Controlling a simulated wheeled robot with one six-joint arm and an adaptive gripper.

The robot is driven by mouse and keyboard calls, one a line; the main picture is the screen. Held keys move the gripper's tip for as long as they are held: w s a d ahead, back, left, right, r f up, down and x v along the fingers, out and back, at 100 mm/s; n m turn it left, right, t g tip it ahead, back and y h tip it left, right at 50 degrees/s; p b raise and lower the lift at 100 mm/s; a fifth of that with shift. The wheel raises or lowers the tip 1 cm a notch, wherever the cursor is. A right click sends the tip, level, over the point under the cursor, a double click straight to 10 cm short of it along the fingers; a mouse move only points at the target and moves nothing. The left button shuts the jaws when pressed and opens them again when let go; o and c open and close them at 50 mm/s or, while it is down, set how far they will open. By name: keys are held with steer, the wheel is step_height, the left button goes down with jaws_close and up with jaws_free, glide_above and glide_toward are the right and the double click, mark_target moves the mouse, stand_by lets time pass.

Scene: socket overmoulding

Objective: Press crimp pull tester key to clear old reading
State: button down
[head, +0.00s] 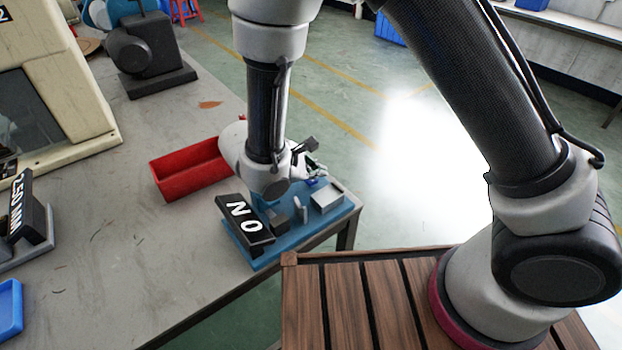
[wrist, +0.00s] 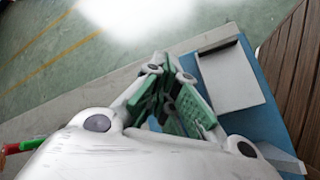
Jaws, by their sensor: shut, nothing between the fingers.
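The crimp pull tester has a blue base (head: 262,262) at the edge of the grey bench, with a black display (head: 246,222) showing a white "0" and "N". A light grey block (head: 326,198) and small grey posts stand on the base. In the wrist view the blue base (wrist: 262,122) and a pale block (wrist: 232,80) lie right of the fingers. My gripper (head: 312,168) is low over the far part of the tester, partly behind my wrist. Its green-padded fingers (wrist: 165,82) are together and empty. I cannot clearly make out the key; whether the fingertips touch anything is unclear.
A red bin (head: 186,172) stands on the bench left of my gripper. A black "250 MM" sign (head: 20,205), a blue tray (head: 10,308) and a cream machine (head: 55,80) are farther left. The bench between is mostly clear.

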mark_target(314, 182)
steer(key=shift+r, duration=0.7)
steer(key=shift+r, duration=2.5)
steer(key=s+d+r+m+y, duration=0.2)
steer(key=s+d+r+m, duration=0.3)
steer(key=d, duration=0.5)
steer(key=s+d+r+m+g+y, duration=0.1)
steer(key=s+d+r+m, duration=0.4)
steer(key=d+r, duration=0.5)
steer(key=s+d+r+m+y, duration=0.4)
steer(key=d+r+m, duration=0.3)
steer(key=d, duration=0.5)
steer(key=shift+s+r+g, duration=0.2)
steer(key=shift+s+g, duration=0.1)
steer(key=shift+s, duration=0.55)
